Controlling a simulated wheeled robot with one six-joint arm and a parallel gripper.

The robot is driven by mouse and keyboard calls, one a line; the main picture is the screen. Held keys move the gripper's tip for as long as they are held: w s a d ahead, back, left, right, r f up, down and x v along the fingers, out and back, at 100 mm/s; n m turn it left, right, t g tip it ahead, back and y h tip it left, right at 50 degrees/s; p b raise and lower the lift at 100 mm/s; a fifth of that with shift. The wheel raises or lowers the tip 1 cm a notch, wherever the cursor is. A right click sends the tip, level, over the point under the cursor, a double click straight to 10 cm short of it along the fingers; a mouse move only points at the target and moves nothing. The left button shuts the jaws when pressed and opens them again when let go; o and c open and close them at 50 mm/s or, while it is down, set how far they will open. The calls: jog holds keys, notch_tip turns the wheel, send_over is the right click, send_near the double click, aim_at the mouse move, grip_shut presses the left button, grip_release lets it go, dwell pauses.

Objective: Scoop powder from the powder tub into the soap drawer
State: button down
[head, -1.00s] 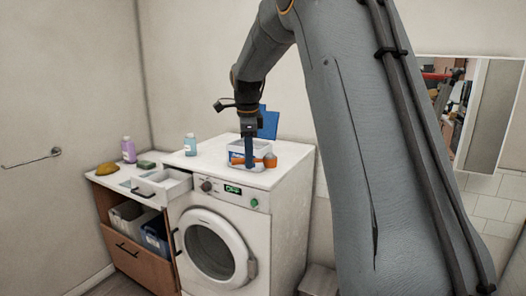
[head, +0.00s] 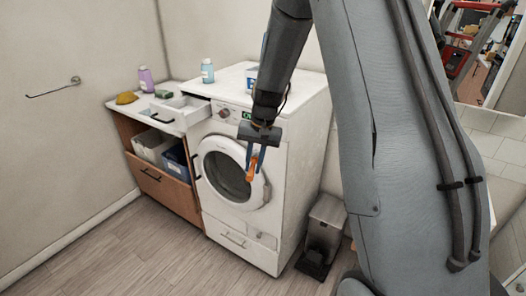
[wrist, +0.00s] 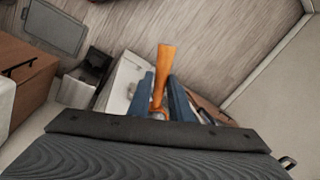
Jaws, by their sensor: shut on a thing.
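My gripper (head: 254,168) hangs in front of the washing machine's round door, in the head view. It is shut on an orange scoop (head: 250,177). In the wrist view the scoop (wrist: 164,62) sticks out between the blue fingers; I cannot tell whether it holds powder. The white soap drawer (head: 182,108) is pulled open at the machine's top left, left of and above my gripper. The powder tub (head: 251,78) stands on top of the machine, mostly hidden behind my arm, with only a blue and white sliver showing.
A light blue bottle (head: 207,71) stands on the machine top. A purple bottle (head: 146,79), a green sponge (head: 163,94) and a yellow cloth (head: 127,98) are on the left counter. A grey pedal bin (head: 325,225) stands right of the machine. The floor in front is clear.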

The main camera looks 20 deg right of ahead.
notch_tip(320, 180, down, 17)
jog(key=s+a+n+b, duration=0.1)
jog(key=n+b, duration=0.4)
jog(key=b, duration=0.4)
jog(key=shift+s+a+r+g+b, duration=0.2)
jog(key=shift+s+a+g+b, duration=0.05)
jog(key=shift+s+g+b, duration=0.15)
jog(key=shift+a, duration=0.1)
